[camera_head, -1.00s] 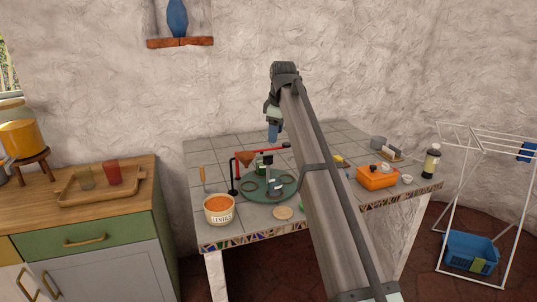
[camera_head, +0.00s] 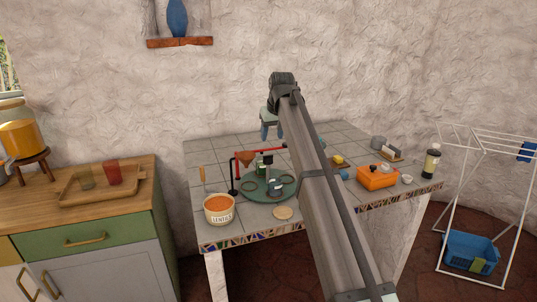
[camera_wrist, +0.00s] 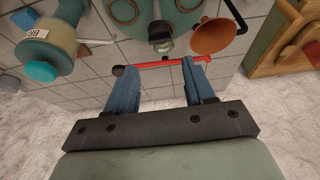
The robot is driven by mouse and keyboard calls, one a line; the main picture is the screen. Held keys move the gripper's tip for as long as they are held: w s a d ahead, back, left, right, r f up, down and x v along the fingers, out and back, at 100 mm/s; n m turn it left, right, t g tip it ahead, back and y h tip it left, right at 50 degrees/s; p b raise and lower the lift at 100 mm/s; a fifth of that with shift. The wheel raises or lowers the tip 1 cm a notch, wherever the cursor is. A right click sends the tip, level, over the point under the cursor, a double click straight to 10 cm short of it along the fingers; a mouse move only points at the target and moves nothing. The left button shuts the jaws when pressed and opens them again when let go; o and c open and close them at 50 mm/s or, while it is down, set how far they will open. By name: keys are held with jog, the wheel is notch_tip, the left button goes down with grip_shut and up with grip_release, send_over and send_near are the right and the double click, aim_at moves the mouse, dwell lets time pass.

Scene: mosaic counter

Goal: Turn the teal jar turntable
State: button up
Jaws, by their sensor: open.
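The teal turntable (camera_head: 268,196) lies on the tiled counter, with dark rings and small items on it. Part of it shows at the top of the wrist view (camera_wrist: 178,22). My gripper (camera_head: 271,136) is above and behind the turntable, towards the wall. Its two blue fingers are apart in the wrist view (camera_wrist: 160,68), with nothing clearly held between them. A red bar (camera_wrist: 158,64) crosses the view near the fingertips; I cannot tell whether they touch it. My arm hides part of the counter right of the turntable.
A tub labelled lentils (camera_head: 219,210) stands front left of the turntable, and a round tan disc (camera_head: 283,213) lies in front. A brown funnel (camera_wrist: 213,37) is by the red bar. An orange box (camera_head: 377,177) and a dark bottle (camera_head: 431,162) stand at right.

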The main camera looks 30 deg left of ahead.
aim_at(269, 159)
jog(key=x, duration=1)
jog(key=shift+w+a+f, duration=0.1)
jog(key=shift+f, duration=0.25)
grip_shut()
